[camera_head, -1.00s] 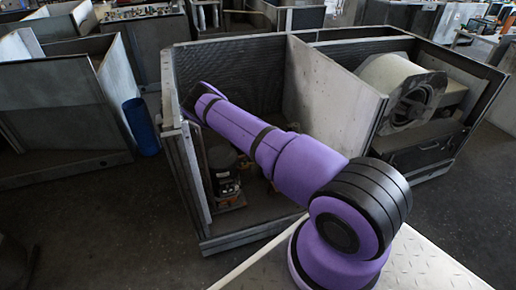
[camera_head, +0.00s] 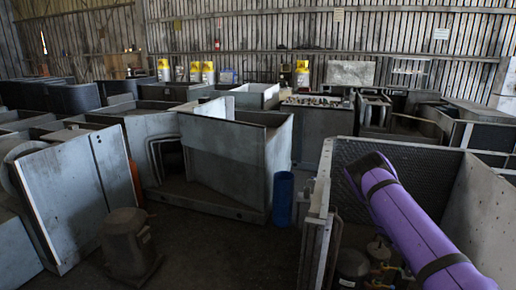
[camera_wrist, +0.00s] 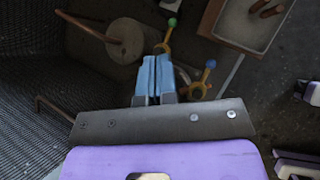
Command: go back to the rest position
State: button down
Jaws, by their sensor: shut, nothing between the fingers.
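My gripper (camera_wrist: 154,80) shows in the wrist view. Its two blue fingertips are together with nothing between them. In the head view my purple arm reaches over the open blower housing (camera_head: 318,205) at the lower right, and the gripper itself is not visible there.
The housing's mesh wall (camera_wrist: 30,110) is at the left in the wrist view. In the head view a blue bin (camera_head: 283,198) stands left of the housing. A dark compressor (camera_head: 128,245) stands on the floor at lower left. Floor between them is clear.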

jog(key=s+a+r+m+y, duration=0.1)
jog(key=a+r+m, duration=0.25)
jog(key=r, duration=0.85)
jog(key=s+a+r+m, duration=0.2)
jog(key=r+m, duration=0.2)
jog(key=r, duration=0.8)
jog(key=s+a+r+m+y, duration=0.1)
jog(key=s+a+r+m, duration=0.3)
jog(key=r, duration=0.5)
jog(key=s+a+r+m+y, duration=0.1)
jog(key=s+a+r, duration=0.4)
jog(key=r, duration=0.4)
jog(key=s+a+r+m+y, duration=0.1)
jog(key=s+a+r, duration=0.25)
jog(key=s, duration=0.25)
jog(key=s+a+r+m+t+y, duration=0.1)
jog(key=s+a+r+m, duration=0.1)
jog(key=s+r, duration=0.25)
jog(key=s+a+r+m+y, duration=0.1)
jog(key=s+a+r, duration=0.15)
jog(key=s, duration=0.35)
jog(key=s+a+r+m, duration=0.1)
jog(key=s+a, duration=0.2)
jog(key=s, duration=0.7)
jog(key=s+a+r+m+t+y, duration=0.1)
jog(key=s+a, duration=0.3)
jog(key=s, duration=0.6)
jog(key=shift+a+m, duration=0.3)
jog(key=shift+m, duration=0.05)
jog(key=shift+s+r, duration=0.1)
